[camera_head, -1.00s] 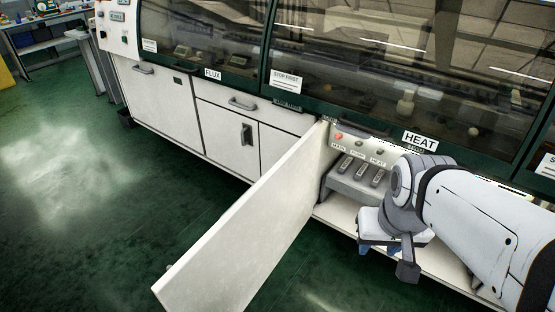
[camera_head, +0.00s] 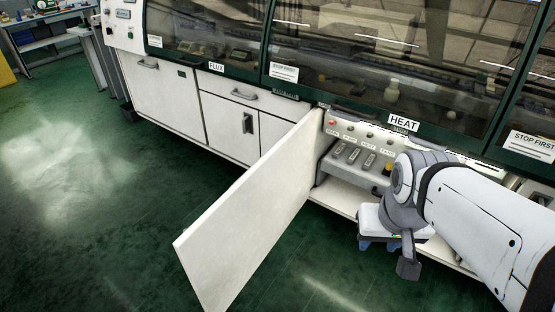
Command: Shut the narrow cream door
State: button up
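The narrow cream door (camera_head: 255,215) stands wide open, swung out from the machine cabinet over the green floor. Its hinged edge is at the left side of the open compartment below the HEAT label. My gripper (camera_head: 378,246) is at the end of my white arm, to the right of the door and in front of the open compartment. It is apart from the door.
The open compartment holds a grey switch panel (camera_head: 352,156) with several levers and a red light. Closed white cabinet doors (camera_head: 162,103) and a drawer (camera_head: 250,107) are to the left. A workbench (camera_head: 50,38) stands far left. The green floor (camera_head: 80,220) at left is clear.

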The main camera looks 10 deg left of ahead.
aim_at(219, 254)
jog(key=u, duration=0.35)
jog(key=k, duration=0.1)
jog(key=z, duration=3.2)
jog(key=k, duration=2.6)
jog(key=u, duration=1.7)
jog(key=i, duration=0.55)
jog(key=u, duration=0.15)
